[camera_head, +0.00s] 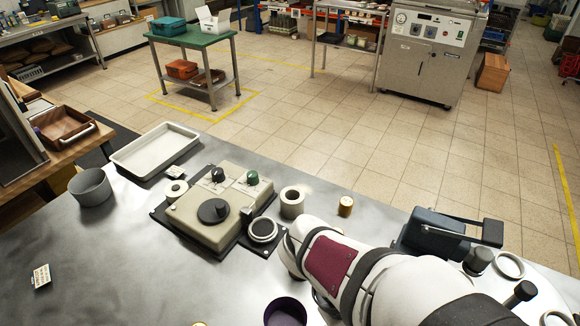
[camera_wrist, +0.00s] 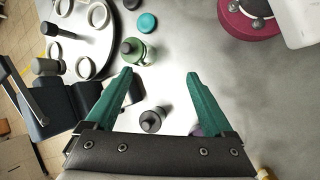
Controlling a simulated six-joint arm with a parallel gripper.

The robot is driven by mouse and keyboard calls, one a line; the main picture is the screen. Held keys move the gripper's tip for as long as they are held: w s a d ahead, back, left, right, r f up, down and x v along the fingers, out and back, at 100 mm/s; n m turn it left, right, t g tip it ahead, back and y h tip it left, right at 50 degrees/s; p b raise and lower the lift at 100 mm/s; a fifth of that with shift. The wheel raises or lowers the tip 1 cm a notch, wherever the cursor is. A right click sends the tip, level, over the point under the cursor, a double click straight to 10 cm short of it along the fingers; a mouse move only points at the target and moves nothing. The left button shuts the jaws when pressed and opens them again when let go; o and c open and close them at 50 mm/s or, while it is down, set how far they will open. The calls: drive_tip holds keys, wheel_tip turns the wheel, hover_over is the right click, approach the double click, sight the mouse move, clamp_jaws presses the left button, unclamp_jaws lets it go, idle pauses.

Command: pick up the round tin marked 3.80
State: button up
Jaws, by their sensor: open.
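I cannot read the marking 3.80 on anything, so I cannot tell which thing is the round tin. A small gold-coloured round tin (camera_head: 345,205) stands near the far edge of the steel table in the head view. A dark purple round container (camera_head: 285,312) is at the bottom, partly cut off. My gripper (camera_wrist: 160,74) is open with two green fingers, and nothing is between the tips. A green jar with a dark lid (camera_wrist: 137,50) is just beyond the left fingertip. A dark-capped round item (camera_wrist: 152,120) shows between the fingers. My arm hides the gripper in the head view.
A beige device with knobs (camera_head: 215,205), a white tray (camera_head: 155,148) and a grey bowl (camera_head: 91,187) stand on the table (camera_head: 130,255). A round turntable with rings (camera_wrist: 82,45) and a dark blue device (camera_wrist: 60,112) are left in the wrist view. The left foreground is mostly bare.

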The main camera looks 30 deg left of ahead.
drive_tip(key=a+f+n+t, duration=0.4)
drive_tip(key=a+n, duration=0.4)
drive_tip(key=a, duration=0.1)
drive_tip(key=n+t+y, duration=0.8)
drive_tip(key=n+y, duration=0.1)
drive_tip(key=n, duration=1)
approach(206, 322)
drive_tip(key=shift+w+r, duration=0.75)
drive_tip(key=shift+w, duration=0.15)
drive_tip(key=x, duration=0.7)
drive_tip(key=shift+w+d+r, duration=0.15)
drive_tip(key=shift+w+d, duration=0.05)
drive_tip(key=shift+d, duration=0.15)
clamp_jaws()
drive_tip(key=shift+r, duration=0.15)
